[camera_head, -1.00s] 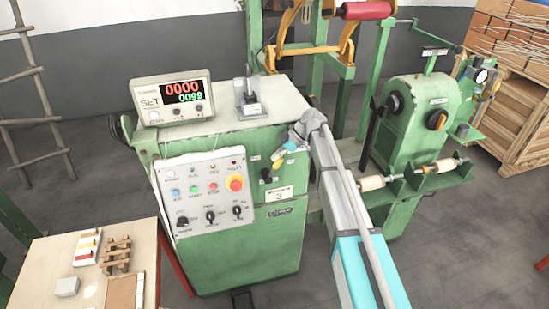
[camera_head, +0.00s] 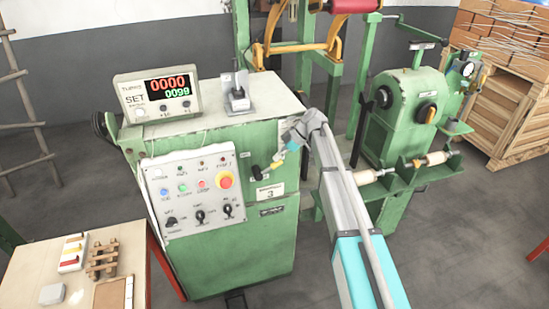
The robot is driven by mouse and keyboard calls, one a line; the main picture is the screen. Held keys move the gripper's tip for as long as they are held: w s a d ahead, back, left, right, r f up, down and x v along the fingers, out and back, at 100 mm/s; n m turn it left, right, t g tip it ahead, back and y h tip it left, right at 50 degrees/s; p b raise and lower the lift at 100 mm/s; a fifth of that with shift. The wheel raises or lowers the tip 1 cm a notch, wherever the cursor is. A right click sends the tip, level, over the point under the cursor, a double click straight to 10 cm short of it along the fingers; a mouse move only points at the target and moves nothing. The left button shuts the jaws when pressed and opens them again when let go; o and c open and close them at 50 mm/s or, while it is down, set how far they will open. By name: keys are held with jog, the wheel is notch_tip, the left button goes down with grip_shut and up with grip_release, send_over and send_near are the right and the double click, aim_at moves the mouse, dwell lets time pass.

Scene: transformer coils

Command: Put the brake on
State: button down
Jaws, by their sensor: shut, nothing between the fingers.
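The green winding machine's front (camera_head: 250,225) faces me. A black-knobbed lever (camera_head: 255,170) sticks out of its front, right of the control panel; I cannot tell for certain whether it is the brake. My gripper (camera_head: 278,165) is shut and empty in front of the machine's right front corner. Its tips, with a yellowish part, appear just right of the black knob, with a small visible gap. The fingers are small, so their exact depth from the machine is unclear.
The control panel (camera_head: 193,190) has a red emergency button (camera_head: 224,181). A counter display (camera_head: 158,95) and small grey fixture (camera_head: 238,97) stand on top. A green tailstock (camera_head: 402,115) is on the right. A table (camera_head: 35,252) with wooden pieces is at lower left.

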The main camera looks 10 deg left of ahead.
jog(key=shift+s+d+f, duration=0.1)
jog(key=shift+d+f, duration=0.15)
jog(key=shift+d, duration=0.25)
jog(key=shift+w+d+r, duration=0.25)
jog(key=shift+w+d, duration=0.05)
jog(key=shift+d, duration=0.15)
jog(key=w+d+r+p, duration=0.1)
jog(key=w+d+p, duration=0.1)
jog(key=w+d, duration=0.2)
jog(key=shift+d+r, duration=0.4)
jog(key=shift+d, duration=1.1)
jog(key=shift+s, duration=0.1)
